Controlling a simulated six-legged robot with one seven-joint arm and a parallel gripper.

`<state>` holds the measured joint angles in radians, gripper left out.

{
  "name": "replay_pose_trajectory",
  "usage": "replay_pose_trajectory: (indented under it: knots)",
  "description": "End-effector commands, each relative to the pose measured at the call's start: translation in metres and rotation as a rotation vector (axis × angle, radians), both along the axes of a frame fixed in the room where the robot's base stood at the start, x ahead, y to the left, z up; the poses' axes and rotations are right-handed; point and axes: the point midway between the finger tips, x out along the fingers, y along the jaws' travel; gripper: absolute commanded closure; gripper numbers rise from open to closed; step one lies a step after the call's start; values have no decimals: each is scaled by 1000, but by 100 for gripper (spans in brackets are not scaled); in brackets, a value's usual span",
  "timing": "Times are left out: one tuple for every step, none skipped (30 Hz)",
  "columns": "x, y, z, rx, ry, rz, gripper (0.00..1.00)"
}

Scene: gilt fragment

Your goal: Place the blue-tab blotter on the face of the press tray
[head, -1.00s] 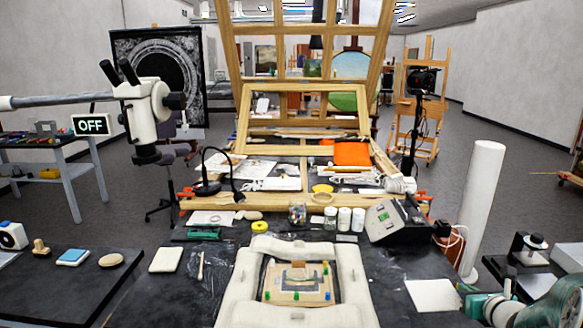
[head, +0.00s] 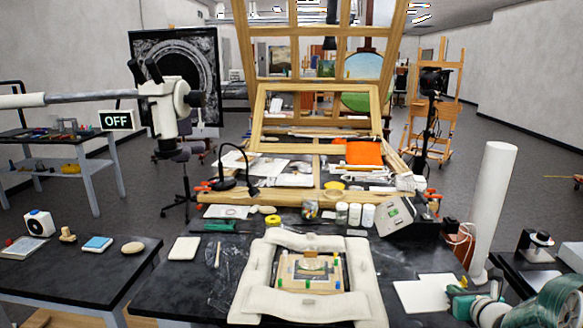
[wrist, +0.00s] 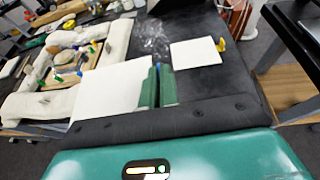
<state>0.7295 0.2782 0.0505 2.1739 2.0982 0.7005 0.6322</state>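In the head view the blotter (head: 420,295) is at the lower right, beside my gripper (head: 462,298). A second white sheet (wrist: 195,53) with a yellow tab lies on the dark table. What appears to be the press tray (head: 287,268) is a wooden board with coloured clips inside a white padded ring (head: 254,290). It also shows in the wrist view (wrist: 52,80), left of the blotter.
A white pad (head: 184,248) and a thin stick lie left of the ring. Jars (head: 354,214) and a grey device (head: 397,217) stand behind it. A tall white roll (head: 492,210) stands at the right. A gap separates the left table (head: 70,270) from the middle one.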

Motion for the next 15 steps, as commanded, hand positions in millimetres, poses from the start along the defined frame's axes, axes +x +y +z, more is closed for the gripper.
replay_pose_trajectory:
  knots:
    - [5, 16, -2, 1, -1, 21, 100]
    - [8, 25, -3, 2, -1, 32, 100]
    - [12, 38, -5, 3, -2, 50, 100]
    - [15, 48, -6, 3, -3, 61, 100]
    - [17, 60, -8, 4, -5, 76, 100]
    - [20, 76, -10, 5, -5, 95, 100]
    - [23, 89, -12, 5, -5, 111, 100]
    - [24, 102, -14, 6, -6, 127, 100]
    - [26, 121, -17, 6, -5, 149, 100]
    - [28, 136, -19, 5, -5, 168, 100]
    - [28, 151, -22, 6, -4, 185, 100]
    - [28, 170, -25, 5, -3, 208, 100]
    - [28, 184, -27, 6, -2, 224, 100]
    - [27, 198, -29, 4, -1, 241, 100]
    - [26, 214, -32, 3, -1, 260, 100]
